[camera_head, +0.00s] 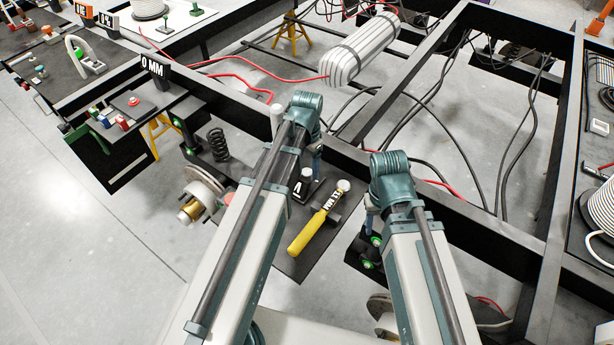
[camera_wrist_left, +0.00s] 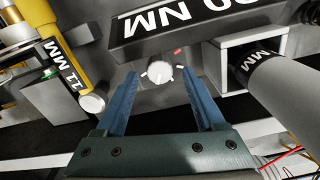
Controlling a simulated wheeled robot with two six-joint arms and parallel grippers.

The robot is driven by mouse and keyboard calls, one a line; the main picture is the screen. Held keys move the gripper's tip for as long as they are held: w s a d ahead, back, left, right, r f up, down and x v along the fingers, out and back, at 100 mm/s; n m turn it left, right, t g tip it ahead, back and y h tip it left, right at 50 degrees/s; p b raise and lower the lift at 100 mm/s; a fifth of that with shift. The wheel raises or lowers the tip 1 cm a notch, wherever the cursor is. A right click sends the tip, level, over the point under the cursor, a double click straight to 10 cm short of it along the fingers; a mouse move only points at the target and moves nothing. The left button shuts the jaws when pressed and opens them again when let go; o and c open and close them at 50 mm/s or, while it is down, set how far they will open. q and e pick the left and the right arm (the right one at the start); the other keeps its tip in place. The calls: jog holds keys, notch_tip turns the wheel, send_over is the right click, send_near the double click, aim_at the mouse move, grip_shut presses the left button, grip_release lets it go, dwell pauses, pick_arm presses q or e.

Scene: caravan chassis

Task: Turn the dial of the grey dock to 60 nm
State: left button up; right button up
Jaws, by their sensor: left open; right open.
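In the left wrist view, a white round dial (camera_wrist_left: 159,72) with small marks around it and one red mark sits on a grey surface of the dock (camera_wrist_left: 150,46). A black sign (camera_wrist_left: 150,29) beside it shows white text ending in "0 NM"; its leading part is cut off. My left gripper (camera_wrist_left: 159,80) is open, its blue fingers on either side of the dial, apart from it in the picture. In the head view my left gripper (camera_head: 316,165) is mostly hidden behind its arm, and the dial is not visible there. My right gripper (camera_head: 372,212) is largely hidden by its arm.
A yellow-handled tool (camera_head: 306,232) labelled "11 MM" lies beside my left arm. A grey cylinder (camera_wrist_left: 285,92) with a black label stands right of the dial. Black chassis beams (camera_head: 460,205), cables and a striped tank (camera_head: 362,48) lie beyond. The left floor is clear.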

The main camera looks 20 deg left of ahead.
pick_arm(q)
jog(key=shift+f+b, duration=0.3)
jog(key=shift+f, duration=0.45)
grip_shut()
